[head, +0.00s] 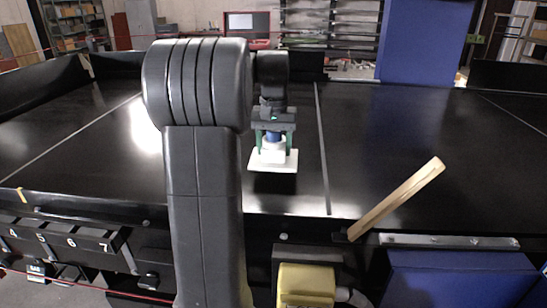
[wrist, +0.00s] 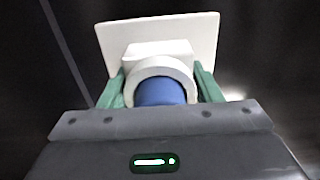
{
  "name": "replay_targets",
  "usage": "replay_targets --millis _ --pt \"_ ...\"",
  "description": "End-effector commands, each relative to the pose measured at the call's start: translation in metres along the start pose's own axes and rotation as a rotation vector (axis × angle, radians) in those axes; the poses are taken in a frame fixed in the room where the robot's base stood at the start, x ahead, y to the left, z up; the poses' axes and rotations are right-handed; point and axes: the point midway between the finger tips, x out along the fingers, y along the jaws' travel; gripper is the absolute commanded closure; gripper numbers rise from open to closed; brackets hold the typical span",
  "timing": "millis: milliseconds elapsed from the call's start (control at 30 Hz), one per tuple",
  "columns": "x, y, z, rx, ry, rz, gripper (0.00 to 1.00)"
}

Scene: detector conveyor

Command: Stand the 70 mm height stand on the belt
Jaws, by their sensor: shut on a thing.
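The height stand is a white piece with a flat square plate (head: 285,163) and a short white block and round collar above it, with a blue part (head: 271,137) at its top. In the wrist view the white plate (wrist: 205,38) lies beyond the white collar, and the blue part (wrist: 160,92) shows inside the collar. My gripper (head: 273,140) has green fingers shut on the stand, one on each side of the white collar. The plate is level or nearly so over the black belt (head: 400,130). I cannot tell whether it touches the belt.
A blue column (head: 424,45) rises at the back right. A yellow box (head: 306,284) is in front below the belt. The belt around the stand is clear.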

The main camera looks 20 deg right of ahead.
Motion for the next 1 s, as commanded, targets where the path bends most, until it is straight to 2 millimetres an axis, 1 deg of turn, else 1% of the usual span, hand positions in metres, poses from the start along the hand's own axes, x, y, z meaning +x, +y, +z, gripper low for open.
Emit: replay_targets --millis 200,300,667,700,767,800,1000 --pt "0.029 0.000 0.001 0.000 -0.002 0.000 0.71" --pt "0.036 0.000 0.000 0.000 0.000 0.000 0.71" --pt "0.041 0.000 0.000 0.000 0.000 0.000 0.71" --pt "0.041 0.000 0.000 0.000 -0.001 0.000 0.34" --pt "0.041 0.000 0.000 0.000 -0.001 0.000 0.22" --pt "0.041 0.000 0.000 0.000 -0.001 0.000 0.20" --pt "0.040 0.000 0.000 0.000 -0.001 0.000 0.20"
